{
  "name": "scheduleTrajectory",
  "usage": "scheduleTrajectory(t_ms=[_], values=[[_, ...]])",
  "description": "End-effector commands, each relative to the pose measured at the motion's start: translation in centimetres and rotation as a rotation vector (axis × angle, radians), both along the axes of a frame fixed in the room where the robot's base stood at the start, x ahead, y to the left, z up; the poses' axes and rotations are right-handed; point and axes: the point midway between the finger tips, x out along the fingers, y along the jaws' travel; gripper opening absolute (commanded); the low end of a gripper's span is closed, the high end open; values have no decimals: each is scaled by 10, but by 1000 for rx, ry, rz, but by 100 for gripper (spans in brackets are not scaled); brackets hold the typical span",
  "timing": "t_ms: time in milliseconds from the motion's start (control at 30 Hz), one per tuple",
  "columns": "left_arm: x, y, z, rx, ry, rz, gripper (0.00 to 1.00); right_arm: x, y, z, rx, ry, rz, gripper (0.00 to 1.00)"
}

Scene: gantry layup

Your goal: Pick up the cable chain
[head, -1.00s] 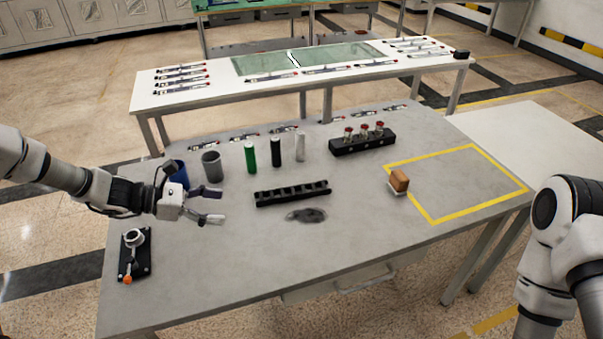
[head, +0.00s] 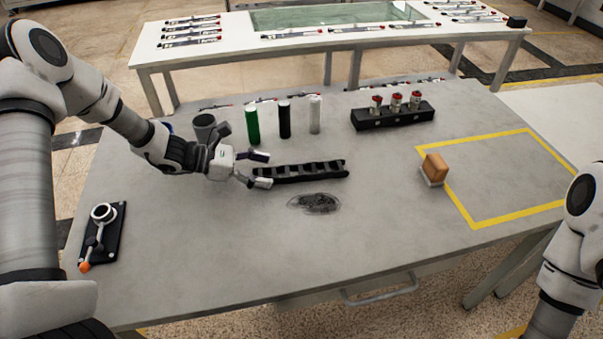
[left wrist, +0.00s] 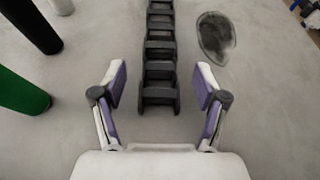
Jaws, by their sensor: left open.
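The cable chain (head: 302,171), a black segmented strip, lies flat on the grey table, running left to right. My left gripper (head: 265,170) is open at its left end, with the fingertips to either side of that end or just short of it. In the left wrist view the cable chain (left wrist: 160,60) runs away from the camera, and its near end lies between the open fingers of my left gripper (left wrist: 160,83), with a gap on both sides. My right gripper is out of view; only part of the right arm shows.
Green (head: 251,126), black (head: 284,120) and white (head: 315,114) cylinders stand behind the chain, beside a grey cup (head: 205,127). A black rack (head: 392,117), an orange-brown block (head: 435,167) and a lever plate (head: 103,235) are farther off.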

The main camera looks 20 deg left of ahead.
Motion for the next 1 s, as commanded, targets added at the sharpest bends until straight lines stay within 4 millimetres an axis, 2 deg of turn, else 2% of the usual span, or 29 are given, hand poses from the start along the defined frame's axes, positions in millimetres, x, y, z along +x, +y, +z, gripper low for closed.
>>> scheduleTrajectory(t_ms=[33, 133, 367, 567, 1000], values=[[2, -9, -6, 3, 4, -5, 73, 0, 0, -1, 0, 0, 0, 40], [9, -19, -10, 2, 1, -2, 73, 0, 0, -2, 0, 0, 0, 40], [11, -22, -10, 0, 0, 0, 73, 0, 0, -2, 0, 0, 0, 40], [11, -22, -10, 0, 0, 0, 6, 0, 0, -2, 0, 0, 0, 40], [11, -21, -5, 0, -2, 1, 4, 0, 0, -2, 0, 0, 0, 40]])
